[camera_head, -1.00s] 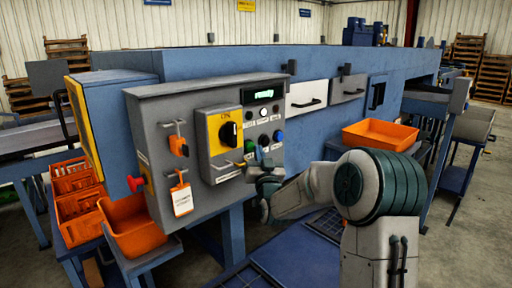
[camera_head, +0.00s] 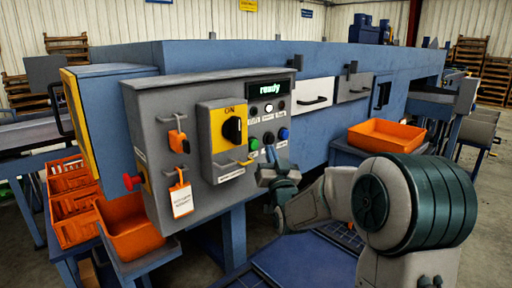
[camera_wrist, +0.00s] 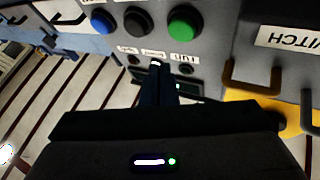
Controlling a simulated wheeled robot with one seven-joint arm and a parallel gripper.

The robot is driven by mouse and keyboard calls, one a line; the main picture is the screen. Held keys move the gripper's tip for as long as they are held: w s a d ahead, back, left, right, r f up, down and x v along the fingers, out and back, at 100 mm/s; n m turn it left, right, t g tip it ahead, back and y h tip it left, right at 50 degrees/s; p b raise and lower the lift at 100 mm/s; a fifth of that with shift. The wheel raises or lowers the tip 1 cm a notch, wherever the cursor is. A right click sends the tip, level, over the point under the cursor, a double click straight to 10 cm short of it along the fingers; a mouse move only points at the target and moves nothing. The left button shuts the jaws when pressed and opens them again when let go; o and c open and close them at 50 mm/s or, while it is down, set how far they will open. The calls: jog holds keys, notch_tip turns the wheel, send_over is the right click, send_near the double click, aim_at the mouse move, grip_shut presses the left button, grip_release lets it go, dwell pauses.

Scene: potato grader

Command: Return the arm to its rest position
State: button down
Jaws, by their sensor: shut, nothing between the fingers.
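My arm reaches in from the right in the head view, bent toward the grey control panel (camera_head: 160,110). My gripper (camera_head: 270,152) is shut and empty, just in front of the panel's lower right, below the blue button (camera_head: 283,133). In the wrist view the shut fingers (camera_wrist: 157,70) point at the panel, close to small labelled lamps or buttons. Whether they touch the panel I cannot tell. The green button (camera_wrist: 184,23) and the black button (camera_wrist: 138,20) show beyond the fingertips. The panel's display (camera_head: 268,88) reads "ready".
A yellow-plated rotary switch (camera_head: 232,129) has a hasp below it. A padlock (camera_head: 179,140) and a tag (camera_head: 181,199) hang at the left. An orange tray (camera_head: 388,136) stands behind my arm. Orange crates (camera_head: 130,228) stand at the lower left.

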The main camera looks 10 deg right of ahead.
dwell(0.4)
jog(key=s+f+g+p, duration=0.3)
jog(key=s+g, duration=0.7)
jog(key=s, duration=0.8)
jog(key=s+f+n+g+h+p, duration=0.1)
jog(key=s+f+g+p, duration=0.2)
jog(key=s, duration=1.5)
notch_tip(320, 180, down, 4)
jog(key=g, duration=0.6)
jog(key=shift+d+g+h+p, duration=0.25)
jog(key=shift+g+h+p, duration=0.05)
jog(key=shift+g, duration=0.1)
jog(key=shift+f, duration=0.1)
